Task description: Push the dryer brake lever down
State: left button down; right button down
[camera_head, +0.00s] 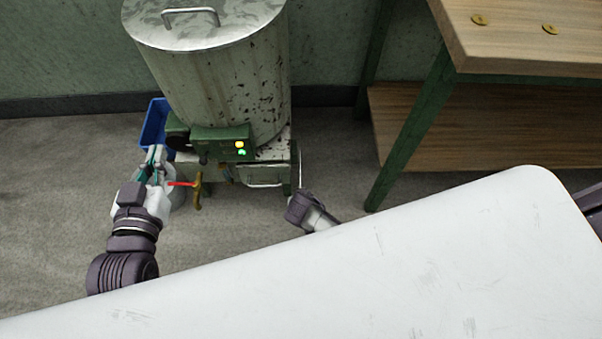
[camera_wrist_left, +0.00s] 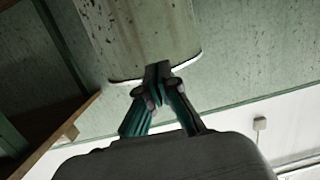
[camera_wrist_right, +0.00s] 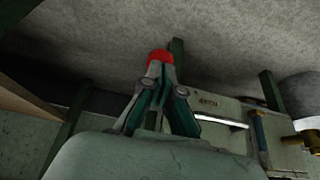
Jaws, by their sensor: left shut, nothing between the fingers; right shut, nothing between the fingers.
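My right gripper (camera_wrist_right: 160,88) is shut, with its fingertips right by a red knob (camera_wrist_right: 160,57); I cannot tell whether they touch. The knob looks like the end of the dryer brake lever; its shaft is not clear. In the head view only my right wrist (camera_head: 305,210) shows, just right of the dryer base; its fingers and the knob are hidden there. The dryer (camera_head: 215,75) is a speckled metal drum with a lid. My left gripper (camera_head: 154,160) is shut and empty, left of the green control box (camera_head: 222,140); its fingertips (camera_wrist_left: 160,78) also show in the left wrist view.
A thin red bar (camera_head: 183,184) and a brass fitting (camera_head: 197,190) are close right of my left gripper. A blue bin (camera_head: 155,125) stands behind it. A wooden bench (camera_head: 530,45) with a lower shelf and green legs stands at right. Bare floor lies left.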

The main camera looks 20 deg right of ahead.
pick_arm(q)
jog(key=shift+d+r+t, duration=0.1)
jog(key=shift+r+t, duration=0.3)
jog(key=shift+r, duration=0.1)
pick_arm(e)
jog(key=shift+s+f, duration=0.1)
jog(key=shift+f, duration=0.1)
jog(key=shift+d, duration=0.1)
